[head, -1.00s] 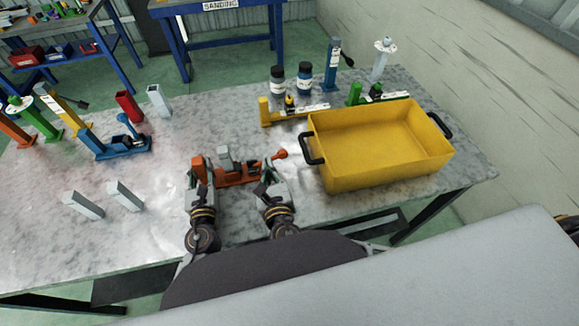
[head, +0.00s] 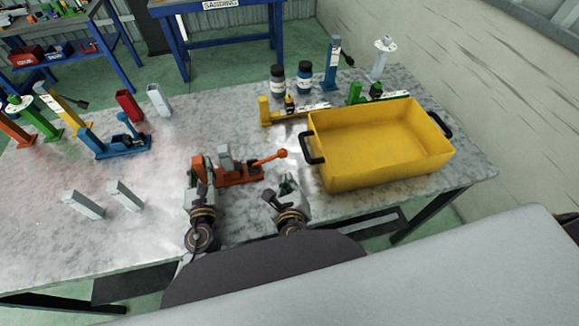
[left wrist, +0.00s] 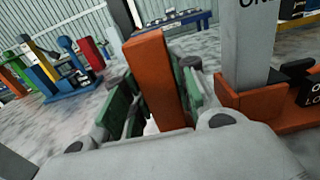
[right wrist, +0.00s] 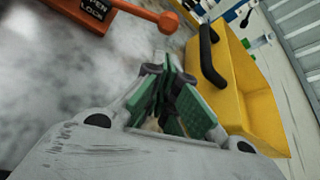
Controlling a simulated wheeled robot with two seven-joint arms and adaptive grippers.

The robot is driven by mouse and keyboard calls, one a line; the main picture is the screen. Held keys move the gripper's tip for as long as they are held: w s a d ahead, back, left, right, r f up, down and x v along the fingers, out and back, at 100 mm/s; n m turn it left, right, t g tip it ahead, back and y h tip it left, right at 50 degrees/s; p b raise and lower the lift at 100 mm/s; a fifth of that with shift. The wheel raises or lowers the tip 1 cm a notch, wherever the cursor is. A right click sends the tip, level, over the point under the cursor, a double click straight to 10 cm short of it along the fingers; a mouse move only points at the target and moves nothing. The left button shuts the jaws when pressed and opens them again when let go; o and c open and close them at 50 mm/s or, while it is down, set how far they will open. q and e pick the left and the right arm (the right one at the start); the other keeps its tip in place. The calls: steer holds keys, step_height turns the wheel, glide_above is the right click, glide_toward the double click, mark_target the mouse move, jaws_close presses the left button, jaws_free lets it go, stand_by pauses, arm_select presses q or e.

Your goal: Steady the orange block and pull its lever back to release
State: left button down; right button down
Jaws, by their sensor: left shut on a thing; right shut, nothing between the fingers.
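The orange block (head: 237,174) lies on the grey table in front of me, with a grey upright piece (head: 225,158) on it. Its lever (head: 270,159) slants up to the right and ends in an orange ball knob. My right gripper (head: 287,182) is shut and empty, just right of the block and below the knob. In the right wrist view the knob (right wrist: 168,22) is apart from the fingers.
A yellow bin (head: 335,172) with black handles stands close to the right of my right gripper. A yellow clamp (head: 266,112) and two dark bottles stand behind. A blue clamp (head: 118,148) and grey posts (head: 126,195) are to the left. Bare table lies between them.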

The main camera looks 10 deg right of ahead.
steer(key=shift+w, duration=0.15)
steer(key=shift+x, duration=4.9)
steer(key=shift+r, duration=0.7)
steer(key=shift+a+r, duration=0.25)
steer(key=shift+r, duration=0.75)
steer(key=a+r, duration=0.5)
steer(key=r, duration=0.1)
steer(key=shift+r, duration=0.15)
steer(key=shift+r, duration=0.6)
steer(key=s+a, duration=0.4)
steer(key=s, duration=0.4)
steer(key=shift+s+a+r, duration=0.3)
steer(key=shift+s+a, duration=0.05)
steer(key=shift+s, duration=0.05)
